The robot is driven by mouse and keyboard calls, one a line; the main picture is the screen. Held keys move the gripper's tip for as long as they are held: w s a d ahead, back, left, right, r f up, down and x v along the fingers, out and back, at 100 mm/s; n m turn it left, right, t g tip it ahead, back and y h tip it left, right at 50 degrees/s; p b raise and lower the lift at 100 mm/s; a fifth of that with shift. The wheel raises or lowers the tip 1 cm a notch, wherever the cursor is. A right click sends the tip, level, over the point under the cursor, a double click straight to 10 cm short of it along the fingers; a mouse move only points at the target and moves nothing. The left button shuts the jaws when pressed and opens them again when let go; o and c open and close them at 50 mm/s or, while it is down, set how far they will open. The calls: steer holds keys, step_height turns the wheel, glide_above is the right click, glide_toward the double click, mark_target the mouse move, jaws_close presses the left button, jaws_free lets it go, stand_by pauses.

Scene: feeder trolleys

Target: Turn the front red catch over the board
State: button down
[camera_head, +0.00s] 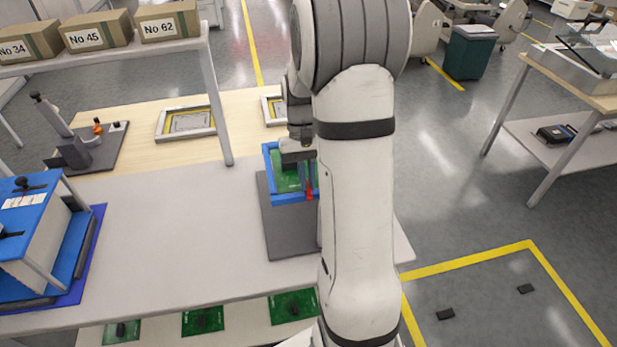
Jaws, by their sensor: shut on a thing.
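The green board (285,181) sits in a blue frame (284,199) on a dark grey mat (288,238) on the table. The front red catch (309,194) is at the near edge of the frame, beside my arm. My gripper (305,186) points down over the board, its fingers shut on the red catch. My white arm hides the right part of the frame and mat, so I cannot tell how far the catch reaches over the board.
A blue and white fixture (35,235) stands at the table's left. A shelf of boxes (90,57) rises behind it. Framed trays (188,122) lie at the back. Several green boards (203,318) lie on a lower shelf. The table (165,225) left of the mat is clear.

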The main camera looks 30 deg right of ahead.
steer(key=shift+w, duration=0.1)
steer(key=c, duration=1.5)
jaws_free()
steer(key=shift+c, duration=0.2)
steer(key=a+v, duration=0.1)
steer(key=v, duration=0.6)
steer(key=shift+d+r, duration=0.4)
steer(key=shift+d, duration=0.15)
